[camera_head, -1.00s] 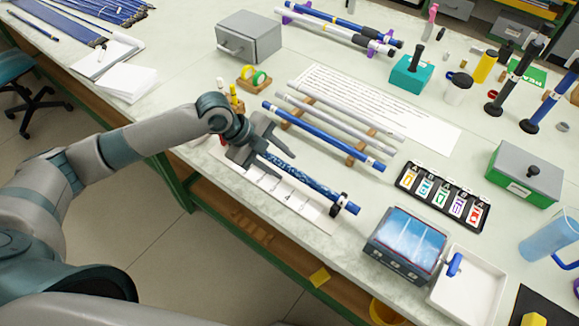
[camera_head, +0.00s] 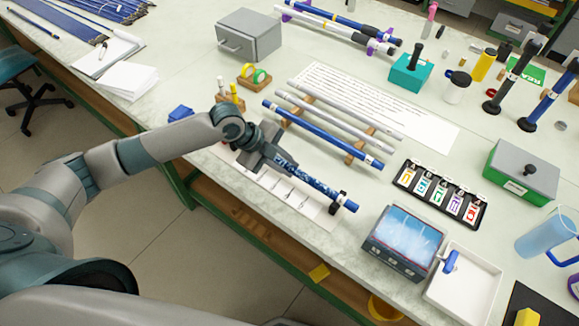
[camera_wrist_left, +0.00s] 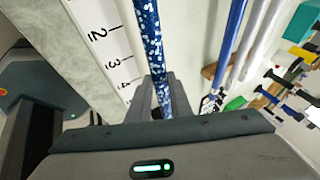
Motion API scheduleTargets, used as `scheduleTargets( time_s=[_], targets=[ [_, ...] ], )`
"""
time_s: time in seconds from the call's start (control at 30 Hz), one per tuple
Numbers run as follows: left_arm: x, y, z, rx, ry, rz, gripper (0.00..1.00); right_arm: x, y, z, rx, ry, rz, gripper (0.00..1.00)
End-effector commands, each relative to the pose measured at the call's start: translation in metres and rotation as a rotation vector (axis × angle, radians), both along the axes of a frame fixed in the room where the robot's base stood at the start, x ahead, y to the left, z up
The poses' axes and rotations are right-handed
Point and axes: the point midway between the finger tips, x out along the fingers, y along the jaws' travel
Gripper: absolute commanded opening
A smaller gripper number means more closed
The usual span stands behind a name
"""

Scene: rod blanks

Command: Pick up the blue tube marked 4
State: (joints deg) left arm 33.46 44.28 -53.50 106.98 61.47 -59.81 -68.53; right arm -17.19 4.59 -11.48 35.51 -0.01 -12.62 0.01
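A speckled blue tube (camera_head: 310,183) lies along the front strip, its right end on a small dark support. A plain blue tube (camera_head: 320,134) lies on the wooden rack behind it. Both have pale bands near the right end, but I cannot read a 4 on either. My left gripper (camera_head: 277,156) is at the left part of the speckled tube. In the left wrist view its fingers (camera_wrist_left: 160,92) close in on both sides of the speckled tube (camera_wrist_left: 151,35) and appear to touch it. My right gripper is not in view.
Grey tubes (camera_head: 340,108) lie on the rack beyond the plain blue tube. A screen box (camera_head: 405,240), white tray (camera_head: 465,285) and black card holder (camera_head: 440,192) stand to the right. A grey box (camera_head: 250,35) stands behind.

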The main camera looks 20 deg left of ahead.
Motion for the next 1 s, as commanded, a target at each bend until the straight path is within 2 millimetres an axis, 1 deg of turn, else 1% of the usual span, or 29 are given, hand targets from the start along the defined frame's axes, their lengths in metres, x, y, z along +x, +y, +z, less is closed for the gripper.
scheduleTargets(
  time_s=[0.3, 0.47, 0.57, 0.73, 1.0],
  targets=[
    [0.0, 0.0, 0.0, 0.0, 0.001, 0.0, 0.0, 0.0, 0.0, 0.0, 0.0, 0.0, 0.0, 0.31],
    [0.0, 0.0, 0.006, -0.001, -0.001, -0.001, 0.0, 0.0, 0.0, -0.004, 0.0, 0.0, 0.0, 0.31],
    [0.001, 0.0, 0.015, 0.0, -0.003, -0.002, 0.0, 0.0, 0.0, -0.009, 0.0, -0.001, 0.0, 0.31],
    [0.001, 0.0, 0.04, -0.001, -0.005, -0.001, 0.0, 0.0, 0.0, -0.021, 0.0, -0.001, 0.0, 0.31],
    [-0.04, -0.032, 0.068, -0.002, -0.004, -0.006, 0.0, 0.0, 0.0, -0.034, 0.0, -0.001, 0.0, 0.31]
  ],
)
